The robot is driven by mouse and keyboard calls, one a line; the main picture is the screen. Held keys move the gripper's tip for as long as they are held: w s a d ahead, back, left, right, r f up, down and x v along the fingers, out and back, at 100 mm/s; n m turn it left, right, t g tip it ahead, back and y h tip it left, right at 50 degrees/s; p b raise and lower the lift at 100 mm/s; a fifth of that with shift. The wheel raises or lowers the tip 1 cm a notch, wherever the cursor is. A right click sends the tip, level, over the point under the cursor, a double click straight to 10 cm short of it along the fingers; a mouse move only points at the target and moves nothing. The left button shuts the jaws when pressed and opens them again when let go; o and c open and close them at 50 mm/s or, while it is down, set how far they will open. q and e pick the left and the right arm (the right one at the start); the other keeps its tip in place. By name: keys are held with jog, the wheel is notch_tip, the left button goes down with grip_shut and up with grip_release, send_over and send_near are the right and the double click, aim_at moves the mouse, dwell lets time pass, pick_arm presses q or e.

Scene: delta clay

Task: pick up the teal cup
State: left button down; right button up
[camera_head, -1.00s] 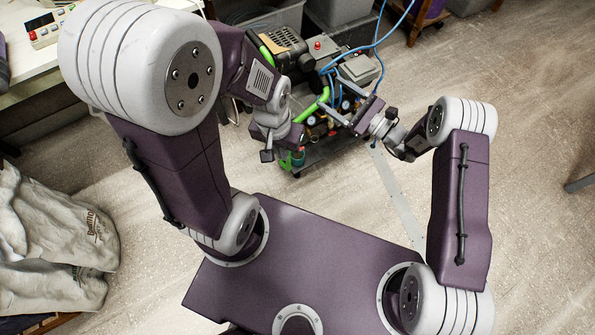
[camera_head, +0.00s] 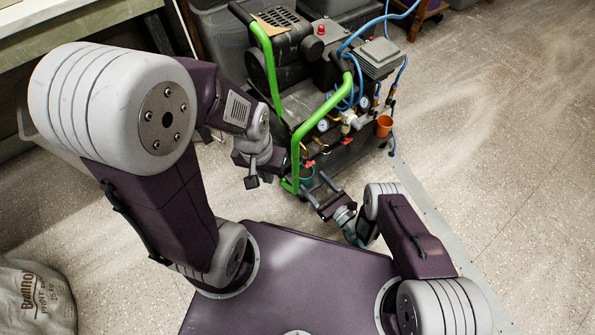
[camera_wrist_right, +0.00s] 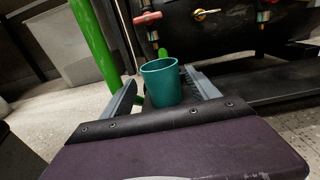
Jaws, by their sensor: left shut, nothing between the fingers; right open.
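The teal cup (camera_head: 306,176) stands upright low at the front of the machine, beside the green tube frame, partly hidden. In the right wrist view the teal cup (camera_wrist_right: 161,84) shows large and open-topped, between the lines of the two fingers. My right gripper (camera_head: 319,188) is open and points at the cup; I cannot tell whether the fingers touch it or how far they reach around it. My left gripper (camera_head: 277,166) is shut and empty, just left of the green tube.
The black machine (camera_head: 330,135) with gauges, valves and blue hoses stands right behind the cup. Its green tube frame (camera_head: 297,145) rises close to both grippers. Open floor (camera_head: 490,150) lies to the right.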

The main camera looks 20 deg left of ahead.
aim_at(310, 179)
jog(key=b+x, duration=0.2)
jog(key=x, duration=0.1)
jog(key=shift+f+b, duration=0.2)
jog(key=shift+b, duration=0.1)
jog(key=shift+w+a+r, duration=0.1)
jog(key=shift+w+a, duration=0.1)
jog(key=shift+a, duration=0.05)
jog(key=shift+a+r, duration=0.1)
jog(key=b+x, duration=0.4)
jog(key=shift+w+a+b, duration=0.25)
jog(key=shift+b, duration=0.1)
jog(key=shift+w+a+r, duration=0.1)
jog(key=shift+w+a, duration=0.05)
jog(key=shift+a, duration=0.05)
jog(key=shift+r, duration=0.1)
jog(key=c, duration=1.2)
jog(key=shift+c, duration=0.2)
